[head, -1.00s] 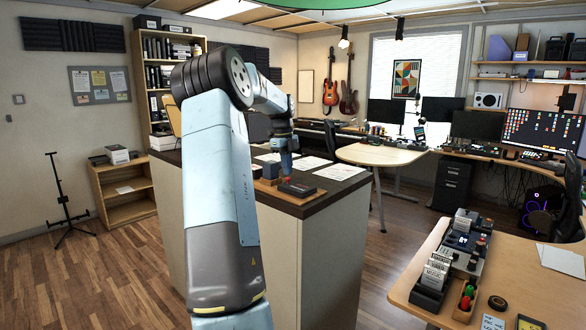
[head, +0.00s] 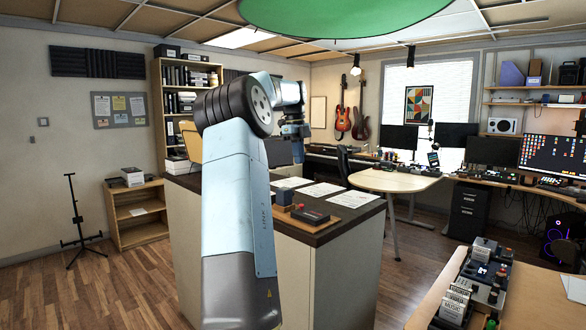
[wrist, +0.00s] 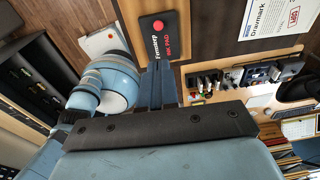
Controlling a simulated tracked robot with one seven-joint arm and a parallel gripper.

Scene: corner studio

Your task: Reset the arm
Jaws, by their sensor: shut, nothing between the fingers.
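My arm rises in front of the dark-topped counter (head: 318,235) in the head view, with its elbow high and its far end folded over toward the counter. My gripper (head: 297,152) hangs above the counter top, clear of it, small and partly hidden by my own arm. In the wrist view the blue fingers of my gripper (wrist: 157,84) are together and hold nothing. Beyond them a black box with a red dot (wrist: 163,36) lies on the counter.
Papers (head: 321,189) and a black device (head: 310,216) lie on the counter. A wooden desk (head: 425,310) with several devices stands at the lower right. A rounded table (head: 390,181) and a bookshelf (head: 160,105) stand behind. Open wooden floor (head: 125,285) lies to the left.

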